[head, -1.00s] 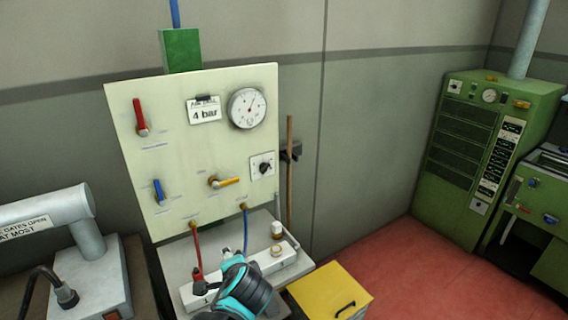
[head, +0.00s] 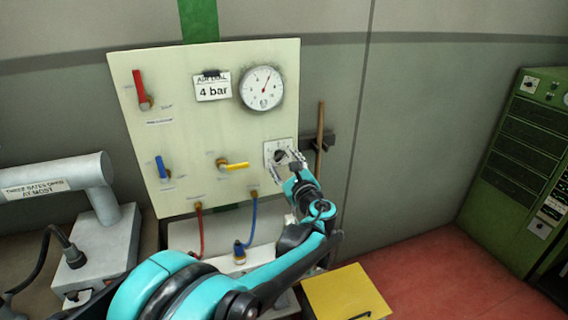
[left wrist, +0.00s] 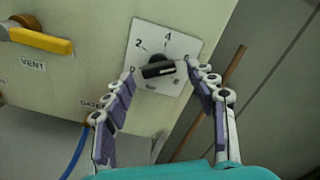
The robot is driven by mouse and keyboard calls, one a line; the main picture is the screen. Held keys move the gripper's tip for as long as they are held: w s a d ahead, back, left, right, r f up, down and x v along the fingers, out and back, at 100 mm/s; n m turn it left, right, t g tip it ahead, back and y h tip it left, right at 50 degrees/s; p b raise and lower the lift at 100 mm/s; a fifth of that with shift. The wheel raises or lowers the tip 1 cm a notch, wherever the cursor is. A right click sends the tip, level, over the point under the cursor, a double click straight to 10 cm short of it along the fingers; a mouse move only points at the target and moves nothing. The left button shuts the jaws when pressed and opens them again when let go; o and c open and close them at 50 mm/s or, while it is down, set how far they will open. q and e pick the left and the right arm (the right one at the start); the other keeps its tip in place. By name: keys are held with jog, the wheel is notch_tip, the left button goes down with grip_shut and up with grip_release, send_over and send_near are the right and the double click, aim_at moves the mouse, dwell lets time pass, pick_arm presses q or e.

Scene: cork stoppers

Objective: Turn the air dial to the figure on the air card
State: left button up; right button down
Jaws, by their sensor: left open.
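The air dial (head: 279,157) is a black knob on a white square plate at the panel's lower right. In the left wrist view the knob (left wrist: 158,69) lies nearly level, with a pale mark along it. The figures 2 and 4 read clearly on its plate; I cannot tell which end points. The air card (head: 212,87) reads "4 bar". The round gauge (head: 262,88) beside it has a red needle tilted up to the right. My left gripper (head: 284,159) is open at the dial, its fingertips (left wrist: 161,70) on either side of the knob; contact is unclear. My right gripper is out of view.
Red (head: 141,88), blue (head: 161,168) and yellow (head: 234,166) lever handles sit on the panel, left of the dial. A wooden stick (head: 320,140) stands just right of the panel. A yellow box (head: 345,292) is on the floor below.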

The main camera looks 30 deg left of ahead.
pick_arm(q)
jog(key=shift+w+a, duration=0.45)
jog(key=shift+a, duration=0.15)
jog(key=c, duration=1.2)
jog(key=shift+o, duration=0.2)
jog(key=shift+n, duration=0.3)
jog(key=n+p, duration=0.1)
jog(key=n, duration=0.4)
jog(key=shift+r+p, duration=0.15)
jog(key=shift+p, duration=0.2)
jog(key=n+p, duration=0.1)
jog(key=n, duration=0.5)
jog(key=shift+d, duration=0.1)
jog(key=shift+n, duration=0.3)
